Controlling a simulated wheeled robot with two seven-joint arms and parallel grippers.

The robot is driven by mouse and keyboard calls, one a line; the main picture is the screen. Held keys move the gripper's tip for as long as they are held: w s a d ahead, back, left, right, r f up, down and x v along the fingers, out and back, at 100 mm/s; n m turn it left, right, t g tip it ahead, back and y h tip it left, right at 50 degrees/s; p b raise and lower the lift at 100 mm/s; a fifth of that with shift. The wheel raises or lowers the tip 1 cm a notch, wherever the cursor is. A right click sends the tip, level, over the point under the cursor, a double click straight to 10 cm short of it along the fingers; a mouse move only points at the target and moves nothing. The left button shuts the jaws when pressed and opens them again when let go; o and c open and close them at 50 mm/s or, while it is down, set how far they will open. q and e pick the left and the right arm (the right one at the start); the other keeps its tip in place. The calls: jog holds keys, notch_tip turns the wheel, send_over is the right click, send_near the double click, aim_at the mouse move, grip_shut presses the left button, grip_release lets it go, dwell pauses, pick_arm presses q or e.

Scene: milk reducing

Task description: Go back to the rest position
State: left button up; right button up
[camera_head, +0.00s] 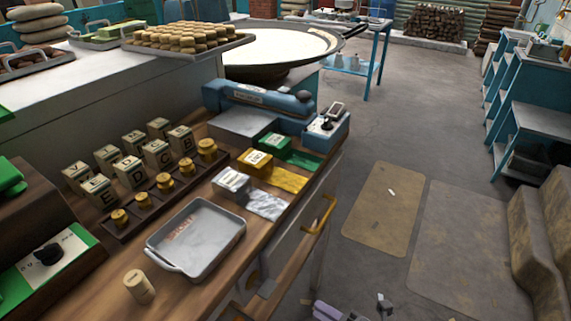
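My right gripper (384,303) shows only in part at the bottom edge, right of the workbench and over the floor. It is small and cut off there, so its opening cannot be read. It appears apart from everything on the bench. My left gripper is not in view. The wooden workbench (205,297) holds a grey metal tray (197,238), which looks empty apart from a reddish mark. A pale wooden cylinder (139,286) stands in front of the tray.
Lettered blocks (134,171) and brass weights (207,150) stand behind the tray. A blue device (262,100) sits at the bench's far end. A yellow handle (319,215) juts from the bench side. Floor mats (385,210) lie right; stone steps (540,250) stand at far right.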

jog(key=s+d+f+m+g+h, duration=0.2)
jog(key=s+d+f+m+h, duration=0.3)
jog(key=s+f+m, duration=0.4)
jog(key=s+d+f+m+g+h, duration=0.3)
jog(key=s+d+f+m+h, duration=0.25)
jog(key=f, duration=0.55)
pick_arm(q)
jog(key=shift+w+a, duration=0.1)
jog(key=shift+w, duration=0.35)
pick_arm(e)
jog(key=s+f+m+g+h, duration=0.1)
jog(key=s+f+m+g, duration=0.1)
jog(key=s, duration=0.7)
jog(key=s+a+f+m+g+h, duration=0.1)
jog(key=s+f+m+g, duration=0.2)
jog(key=s+m, duration=0.3)
jog(key=s+g, duration=0.1)
jog(key=s, duration=0.2)
jog(key=shift+s+g, duration=0.35)
jog(key=shift+g, duration=0.05)
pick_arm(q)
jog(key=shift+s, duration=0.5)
pick_arm(e)
jog(key=shift+w, duration=0.1)
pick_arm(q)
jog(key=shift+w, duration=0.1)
pick_arm(e)
jog(key=shift+o, duration=0.2)
